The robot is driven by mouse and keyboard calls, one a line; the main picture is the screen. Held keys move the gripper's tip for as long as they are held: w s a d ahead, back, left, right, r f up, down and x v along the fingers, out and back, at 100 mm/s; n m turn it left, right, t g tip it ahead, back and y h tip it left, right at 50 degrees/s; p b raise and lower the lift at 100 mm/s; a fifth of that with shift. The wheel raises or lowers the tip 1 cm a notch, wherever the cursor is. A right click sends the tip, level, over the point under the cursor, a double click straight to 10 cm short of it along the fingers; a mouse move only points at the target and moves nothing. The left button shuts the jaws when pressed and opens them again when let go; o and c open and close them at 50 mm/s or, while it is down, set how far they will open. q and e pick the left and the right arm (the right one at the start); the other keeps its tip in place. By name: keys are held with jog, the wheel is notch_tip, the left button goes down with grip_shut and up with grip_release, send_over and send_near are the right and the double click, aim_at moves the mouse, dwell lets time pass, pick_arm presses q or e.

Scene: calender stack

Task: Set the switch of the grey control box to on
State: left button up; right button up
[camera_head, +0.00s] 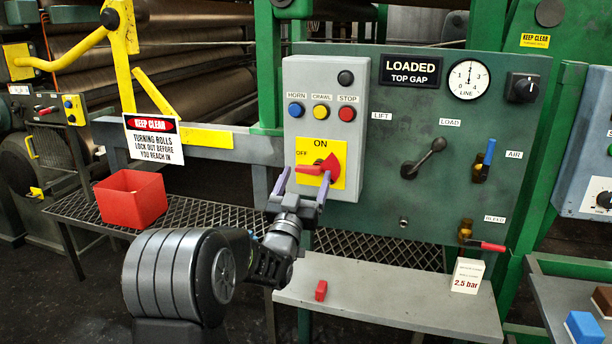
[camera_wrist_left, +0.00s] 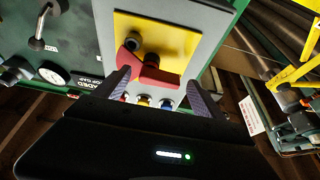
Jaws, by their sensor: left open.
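The grey control box (camera_head: 352,160) is mounted at the left of a green panel. Its red switch (camera_head: 320,168) sits on a yellow plate (camera_head: 338,182) with ON at the top and OFF at the left. The handle points left, on the OFF side. My left gripper (camera_head: 302,184) is open just in front of the switch, its fingers spread to either side of the handle. In the left wrist view the red switch (camera_wrist_left: 152,72) appears between the two fingers (camera_wrist_left: 160,92); I see no clear contact. My right gripper is not in view.
Blue, yellow and red buttons (camera_head: 320,112) sit above the switch. The green panel (camera_head: 400,210) carries a lever, gauge and valves. A red bin (camera_head: 131,198) stands left on mesh.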

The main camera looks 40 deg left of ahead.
pick_arm(q)
jog(key=shift+w+a+r, duration=0.1)
jog(key=shift+w+r, duration=0.05)
jog(key=shift+w, duration=0.05)
jog(key=c, duration=1.4)
